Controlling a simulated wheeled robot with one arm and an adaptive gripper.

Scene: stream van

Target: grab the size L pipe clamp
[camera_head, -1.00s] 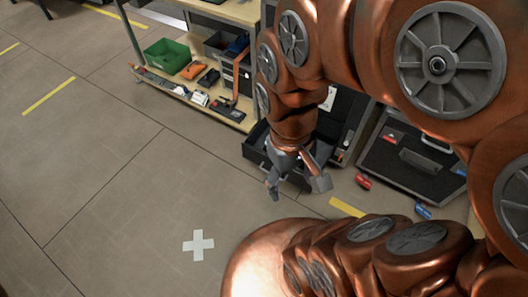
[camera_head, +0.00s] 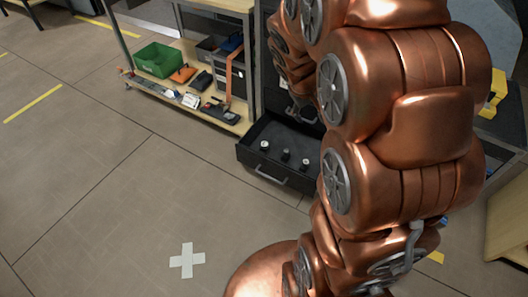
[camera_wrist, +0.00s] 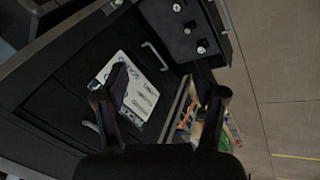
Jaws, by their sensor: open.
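Three small dark pieces with pale tops stand in an open black drawer (camera_head: 277,178): a left one (camera_head: 264,145), a middle one (camera_head: 286,155) and a right one (camera_head: 305,165). They also show at the top of the wrist view, inside the drawer (camera_wrist: 216,62). I cannot read any size marking, so I cannot tell which, if any, is the size L pipe clamp. My gripper (camera_wrist: 168,88) is open, with nothing between its fingers. In the head view it is mostly hidden behind my arm, near the drawer's back.
A dark cabinet front with a white printed sheet (camera_wrist: 137,84) lies beyond my fingers. A shelf left of the drawer holds a green bin (camera_head: 161,60), an orange item (camera_head: 183,74) and tools. Open floor with a white cross (camera_head: 187,261) lies in front.

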